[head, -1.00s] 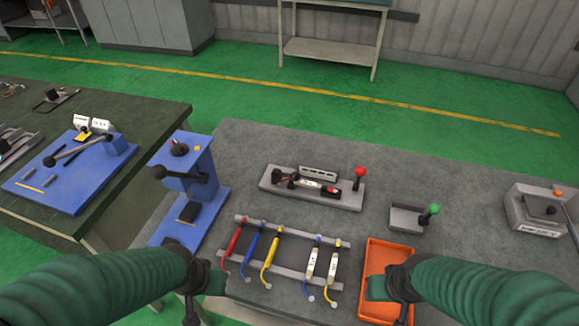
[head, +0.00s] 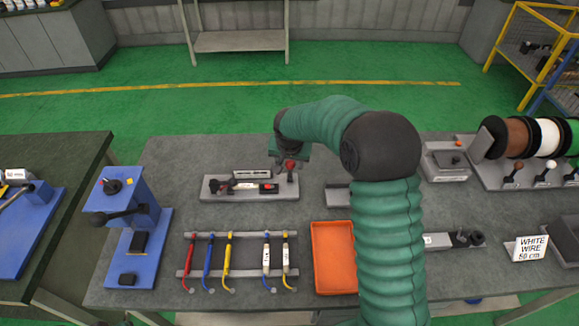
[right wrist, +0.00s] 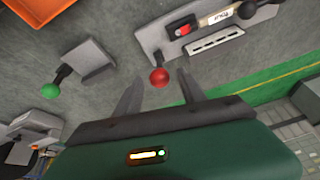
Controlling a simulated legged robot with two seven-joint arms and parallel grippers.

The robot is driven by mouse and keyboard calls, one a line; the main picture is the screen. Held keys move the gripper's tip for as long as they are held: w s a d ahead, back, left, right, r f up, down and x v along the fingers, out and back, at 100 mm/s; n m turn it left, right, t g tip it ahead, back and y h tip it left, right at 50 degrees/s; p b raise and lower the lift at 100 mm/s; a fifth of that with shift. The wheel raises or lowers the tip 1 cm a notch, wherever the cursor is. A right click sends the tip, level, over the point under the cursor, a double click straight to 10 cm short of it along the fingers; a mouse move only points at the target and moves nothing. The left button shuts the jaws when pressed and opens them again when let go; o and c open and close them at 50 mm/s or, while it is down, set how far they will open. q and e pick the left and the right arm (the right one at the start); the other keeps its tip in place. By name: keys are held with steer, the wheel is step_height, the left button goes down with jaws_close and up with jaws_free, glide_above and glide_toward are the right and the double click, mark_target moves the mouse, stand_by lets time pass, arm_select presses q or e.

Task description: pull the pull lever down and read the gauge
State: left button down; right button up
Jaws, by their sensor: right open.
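A grey test fixture (head: 235,194) sits on the right-hand table, with a lever topped by a red knob (head: 290,164) at its right end. A white-and-black piece with a red tip (head: 266,188) lies on the fixture. A pale slotted panel (head: 254,174) stands behind it. My right gripper (head: 289,160) reaches the lever from the far side and partly hides it. In the right wrist view the gripper (right wrist: 159,86) is open, with the red knob (right wrist: 159,77) between its fingertips. I cannot tell whether they touch. No gauge reading is legible. My left gripper is not in view.
A green-knobbed lever (right wrist: 49,90) stands beside the fixture. A blue press (head: 125,200) stands at left, and wire spools (head: 548,136) at right. My right arm hides the table's middle.

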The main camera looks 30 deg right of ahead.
mark_target(290, 172)
steer(key=x, duration=0.6)
steer(key=shift+d, duration=0.1)
jaws_close()
stand_by(1.1)
